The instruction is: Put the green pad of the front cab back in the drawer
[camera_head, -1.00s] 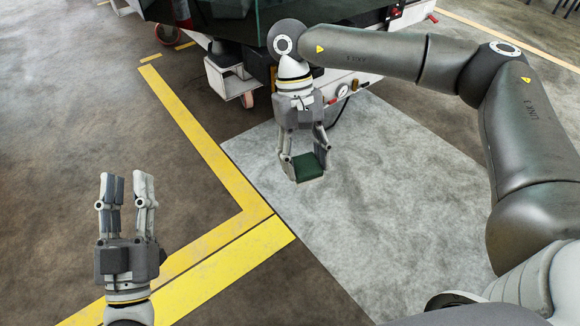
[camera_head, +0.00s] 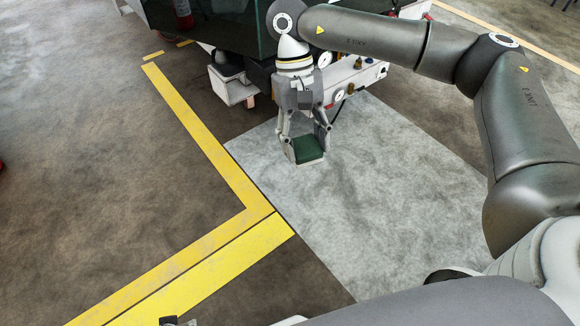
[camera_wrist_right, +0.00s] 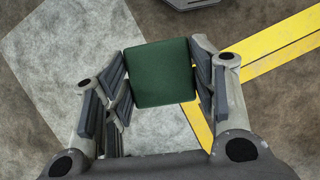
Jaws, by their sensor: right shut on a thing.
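The green pad (camera_head: 308,149) is a flat, square, dark green block. My right gripper (camera_head: 305,150) is shut on it and holds it above the pale floor patch. In the right wrist view, the pad (camera_wrist_right: 160,72) sits between the two fingers of the gripper (camera_wrist_right: 160,80). The front cab (camera_head: 215,22), with dark green panels and a white lower edge, stands at the top of the head view, partly behind my right arm. I cannot make out the drawer. Only a small grey sliver, apparently of my left gripper, shows at the bottom edge of the head view.
A white bumper part with round gauges (camera_head: 340,95) lies behind my right gripper. A red cylinder (camera_head: 184,14) stands at the cab. Yellow floor lines (camera_head: 205,140) run left of the pale floor patch (camera_head: 400,190).

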